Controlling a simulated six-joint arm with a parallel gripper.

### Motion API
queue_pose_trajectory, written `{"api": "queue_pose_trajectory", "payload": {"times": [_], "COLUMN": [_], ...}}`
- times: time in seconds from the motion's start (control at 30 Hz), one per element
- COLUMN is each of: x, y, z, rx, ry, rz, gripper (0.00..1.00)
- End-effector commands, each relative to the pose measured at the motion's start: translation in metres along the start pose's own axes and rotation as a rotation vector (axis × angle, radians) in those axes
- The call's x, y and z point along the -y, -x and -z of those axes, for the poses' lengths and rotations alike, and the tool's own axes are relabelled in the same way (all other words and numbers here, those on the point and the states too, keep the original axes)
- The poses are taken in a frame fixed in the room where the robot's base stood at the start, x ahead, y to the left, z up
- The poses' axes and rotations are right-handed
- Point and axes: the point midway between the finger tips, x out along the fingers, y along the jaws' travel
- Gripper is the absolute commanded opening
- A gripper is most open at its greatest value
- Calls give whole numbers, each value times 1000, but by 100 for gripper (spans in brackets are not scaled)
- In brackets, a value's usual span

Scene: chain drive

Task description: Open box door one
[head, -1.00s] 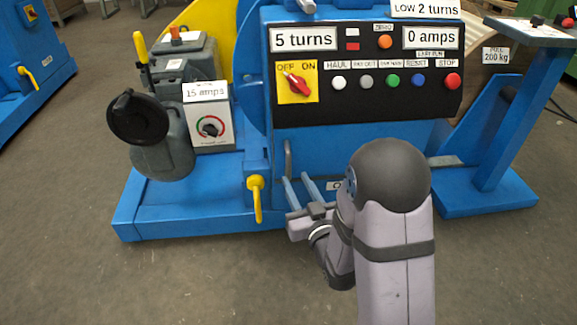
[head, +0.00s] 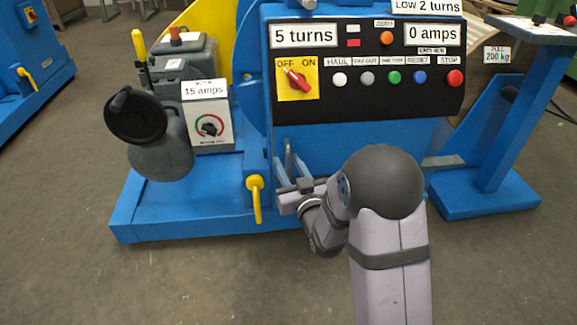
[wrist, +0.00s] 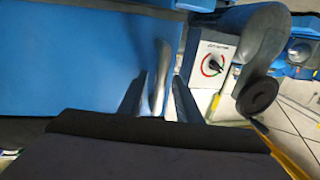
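The blue box front (head: 350,145) below the control panel carries an upright grey bar handle (head: 289,155) near its left edge. I take this front to be the door; no gap shows at its edge. In the wrist view the handle (wrist: 160,78) stands between the two fingers of my gripper (wrist: 158,98), with space visible on both sides. My gripper is open and not closed on it. In the head view my gripper (head: 291,172) is at the handle, its fingers partly hidden by the wrist.
A yellow lever (head: 255,197) stands just left of my wrist. A grey motor with a black round cap (head: 135,116) and an amps dial box (head: 209,127) are further left. The control panel (head: 365,70) is above. Open floor lies in front.

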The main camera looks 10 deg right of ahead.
Motion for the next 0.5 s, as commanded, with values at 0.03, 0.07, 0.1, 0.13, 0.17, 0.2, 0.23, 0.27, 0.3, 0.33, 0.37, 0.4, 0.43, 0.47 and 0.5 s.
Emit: {"api": "queue_pose_trajectory", "payload": {"times": [0.03, 0.07, 0.1, 0.13, 0.17, 0.2, 0.23, 0.27, 0.3, 0.33, 0.37, 0.4, 0.43, 0.47, 0.5], "x": [0, 0, 0, 0, 0, 0, 0, 0, 0, 0, 0, 0, 0, 0, 0], "y": [0, 0, 0, 0, 0, 0, 0, 0, 0, 0, 0, 0, 0, 0, 0], "z": [0, 0, 0, 0, 0, 0, 0, 0, 0, 0, 0, 0, 0, 0, 0], "rx": [0, 0, 0, 0, 0, 0, 0, 0, 0, 0, 0, 0, 0, 0, 0], "ry": [0, 0, 0, 0, 0, 0, 0, 0, 0, 0, 0, 0, 0, 0, 0], "rz": [0, 0, 0, 0, 0, 0, 0, 0, 0, 0, 0, 0, 0, 0, 0], "gripper": [31, 31, 31, 31, 31, 21, 14, 7, 0, 0, 0, 0, 0, 0, 0]}}
